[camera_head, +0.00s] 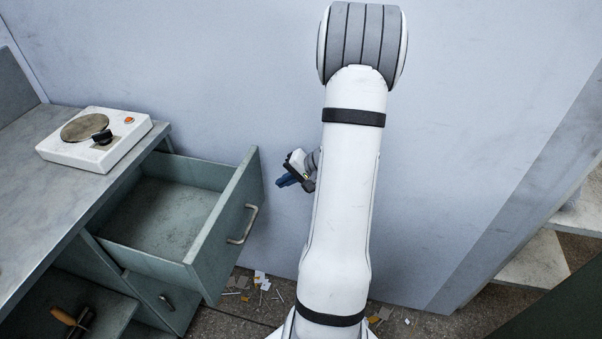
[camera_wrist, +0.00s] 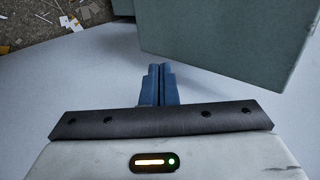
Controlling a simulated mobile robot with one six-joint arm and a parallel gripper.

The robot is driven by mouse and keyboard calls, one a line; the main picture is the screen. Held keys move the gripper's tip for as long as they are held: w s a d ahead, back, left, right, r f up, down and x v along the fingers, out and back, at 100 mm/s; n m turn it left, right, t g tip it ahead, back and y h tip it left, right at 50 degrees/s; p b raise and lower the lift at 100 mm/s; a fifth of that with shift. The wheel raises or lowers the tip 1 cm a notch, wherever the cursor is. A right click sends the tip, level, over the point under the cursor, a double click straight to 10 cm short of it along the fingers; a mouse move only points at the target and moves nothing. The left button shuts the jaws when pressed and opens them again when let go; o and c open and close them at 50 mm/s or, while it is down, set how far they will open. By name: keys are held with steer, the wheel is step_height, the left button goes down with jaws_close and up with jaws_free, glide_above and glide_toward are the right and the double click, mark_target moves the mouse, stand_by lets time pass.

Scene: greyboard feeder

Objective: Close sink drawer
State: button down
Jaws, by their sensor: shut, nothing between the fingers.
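The green drawer (camera_head: 165,215) is pulled out from the counter cabinet at the left of the head view and looks empty. Its front panel (camera_head: 228,225) carries a metal bar handle (camera_head: 243,225). My gripper (camera_head: 281,182) is to the right of the drawer front, near its far end, and apart from it as far as I can tell. In the wrist view my gripper (camera_wrist: 160,70) has its blue fingers together with nothing between them. A flat green panel, likely the drawer front (camera_wrist: 225,35), fills the upper right there. The handle is not visible in the wrist view.
A white hot plate (camera_head: 95,138) sits on the grey counter (camera_head: 35,205). Below it, an open compartment or drawer (camera_head: 95,300) holds a wooden-handled tool (camera_head: 75,320). Scraps litter the floor (camera_head: 245,300). A pale wall stands behind my arm. Shelves (camera_head: 535,262) are at the right.

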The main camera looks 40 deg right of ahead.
mark_target(261, 183)
steer(key=shift+w+a+f, duration=0.1)
steer(key=shift+w+a, duration=0.6)
steer(key=shift+w, duration=0.2)
steer(key=shift+w+a+f, duration=0.1)
steer(key=shift+w+a, duration=0.55)
steer(key=shift+w, duration=0.25)
